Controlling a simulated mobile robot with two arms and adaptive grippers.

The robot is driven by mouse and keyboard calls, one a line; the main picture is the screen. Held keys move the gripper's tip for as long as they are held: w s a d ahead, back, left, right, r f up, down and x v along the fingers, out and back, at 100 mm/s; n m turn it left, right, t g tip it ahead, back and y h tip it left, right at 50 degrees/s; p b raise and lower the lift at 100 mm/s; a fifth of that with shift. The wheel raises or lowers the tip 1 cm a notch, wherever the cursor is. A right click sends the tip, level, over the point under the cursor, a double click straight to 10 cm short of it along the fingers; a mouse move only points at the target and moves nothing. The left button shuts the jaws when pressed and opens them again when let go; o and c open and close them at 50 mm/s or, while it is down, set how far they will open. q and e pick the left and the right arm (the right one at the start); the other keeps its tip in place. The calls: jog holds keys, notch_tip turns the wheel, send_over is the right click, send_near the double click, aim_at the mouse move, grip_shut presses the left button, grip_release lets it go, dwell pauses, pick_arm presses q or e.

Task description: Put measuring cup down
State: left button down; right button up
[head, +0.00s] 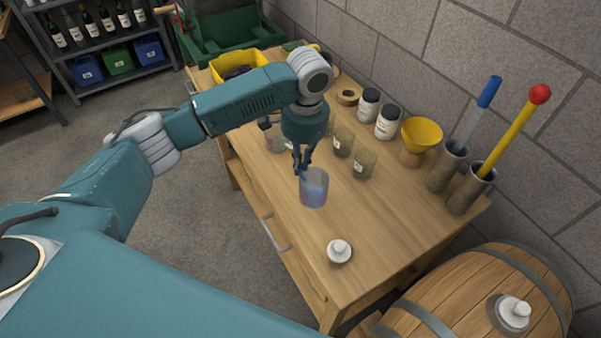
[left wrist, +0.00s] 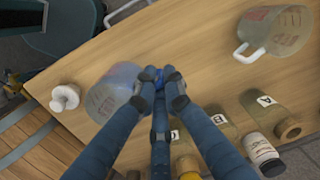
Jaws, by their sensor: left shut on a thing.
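A translucent bluish measuring cup (head: 314,192) with red markings is at my left gripper (head: 303,168), over the front middle of the wooden bench (head: 385,228). My left gripper points down and is shut on the cup's handle side. In the left wrist view the cup (left wrist: 110,92) is left of the closed fingertips (left wrist: 163,80), and the fingers hide its handle. Whether its base touches the bench I cannot tell. A second clear measuring cup (left wrist: 272,32) with a white handle stands at the upper right of the left wrist view. My right gripper is not in view.
A white bung (head: 339,251) lies near the bench's front right end. Labelled greenish beakers (head: 362,165), white jars (head: 387,122) and a yellow funnel (head: 422,134) stand behind the cup. Tubes (head: 468,190) hold tools by the wall. A barrel (head: 470,295) stands beyond the right end.

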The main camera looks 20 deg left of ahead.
pick_arm(q)
jog(key=shift+f, duration=0.7)
notch_tip(320, 180, down, 4)
jog(key=shift+r+p, duration=0.15)
jog(key=shift+p, duration=0.2)
jog(key=shift+d, duration=0.1)
jog(key=c, duration=1.8)
grip_release()
jog(key=shift+c, duration=0.2)
jog(key=r+b, duration=0.1)
jog(key=r, duration=0.7)
jog(key=r+b, duration=0.1)
jog(key=r, duration=0.3)
jog(key=shift+d+r+b, duration=0.1)
jog(key=shift+d+b, duration=0.2)
jog(key=shift+d, duration=0.05)
